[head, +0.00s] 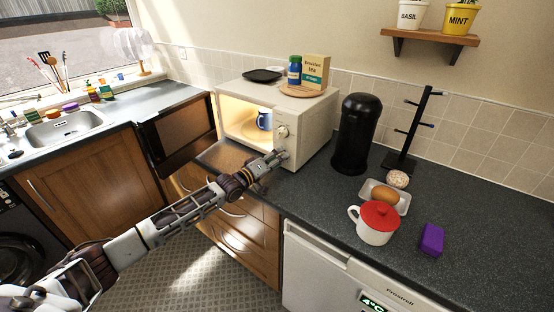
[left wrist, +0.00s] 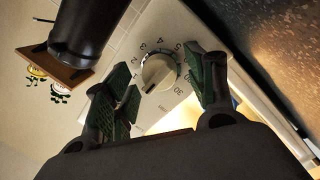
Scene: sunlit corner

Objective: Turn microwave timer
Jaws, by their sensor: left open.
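The cream microwave (head: 312,128) stands on the dark worktop with its door (head: 180,130) swung open to the left. Its lit inside holds a blue mug (head: 265,119). A round knob (head: 283,131) shows on its right front panel. My left gripper (head: 276,157) is at the lower part of that panel and hides what is behind it. In the left wrist view the numbered timer dial (left wrist: 160,71) lies between the open fingers (left wrist: 165,88), which stand on either side of it. I cannot tell whether they touch it. My right gripper is not in view.
A black bin-shaped canister (head: 355,134) stands right of the microwave, with a black mug stand (head: 408,135) beyond. A red-lidded white mug (head: 376,224) and a purple block (head: 432,239) are nearer. A breakfast tea box (head: 315,71) sits on top of the microwave.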

